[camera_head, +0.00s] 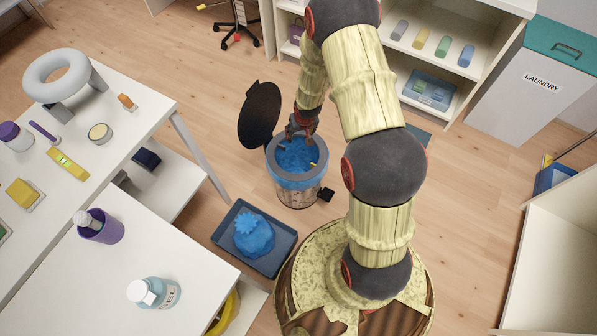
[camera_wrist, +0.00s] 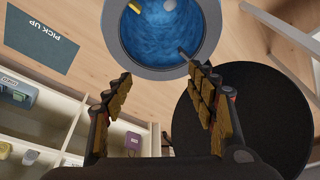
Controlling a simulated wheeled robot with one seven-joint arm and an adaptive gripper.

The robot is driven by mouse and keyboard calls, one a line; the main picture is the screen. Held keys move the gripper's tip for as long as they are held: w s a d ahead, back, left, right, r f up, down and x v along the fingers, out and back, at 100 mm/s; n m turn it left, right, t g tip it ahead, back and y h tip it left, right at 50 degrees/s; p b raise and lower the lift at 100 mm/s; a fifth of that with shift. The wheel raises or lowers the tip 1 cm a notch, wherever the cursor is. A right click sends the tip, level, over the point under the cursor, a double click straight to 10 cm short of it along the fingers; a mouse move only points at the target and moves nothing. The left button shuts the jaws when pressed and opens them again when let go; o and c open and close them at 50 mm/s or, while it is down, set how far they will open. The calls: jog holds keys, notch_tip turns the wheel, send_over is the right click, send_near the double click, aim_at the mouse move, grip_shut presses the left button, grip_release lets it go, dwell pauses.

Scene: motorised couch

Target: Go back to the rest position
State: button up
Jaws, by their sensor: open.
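My gripper (camera_head: 301,127) is at the end of my extended arm, above the rim of an open bin. In the wrist view my gripper (camera_wrist: 160,84) has its two fingers apart with nothing between them. The bin (camera_head: 300,192) has a blue liner and its round black lid (camera_head: 262,115) stands open. In the wrist view the bin (camera_wrist: 128,52) is ahead of the fingertips and the lid (camera_wrist: 243,120) is to the right, partly behind a finger. A small yellow thing (camera_wrist: 135,7) and a pale thing (camera_wrist: 169,5) show inside the bin.
A dark tray (camera_head: 228,239) with a blue bundle (camera_head: 254,235) is on the floor beside the bin. White tables (camera_head: 140,90) with bottles and small items stand at left. A shelf unit (camera_head: 487,62) and a laundry hamper (camera_head: 520,105) stand at right.

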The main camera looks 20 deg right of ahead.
jog(key=shift+s, duration=0.1)
dwell(0.5)
jog(key=s+r+g, duration=0.4)
jog(key=s+r, duration=0.1)
jog(key=s, duration=0.7)
jog(key=s+a+r+t+p, duration=0.1)
jog(key=s+a+r, duration=0.3)
jog(key=r, duration=1)
jog(key=s+a+r+n+t+p, duration=0.1)
jog(key=s+a+r+t, duration=0.2)
jog(key=r, duration=1.2)
jog(key=s+a+r+n+t+p, duration=0.1)
jog(key=s+a+r, duration=0.3)
jog(key=s+r, duration=0.4)
notch_tip(320, 180, up, 7)
jog(key=shift+a+r+t+y+p, duration=0.1)
jog(key=shift+a+t+y+p, duration=0.25)
jog(key=shift+t+p, duration=0.2)
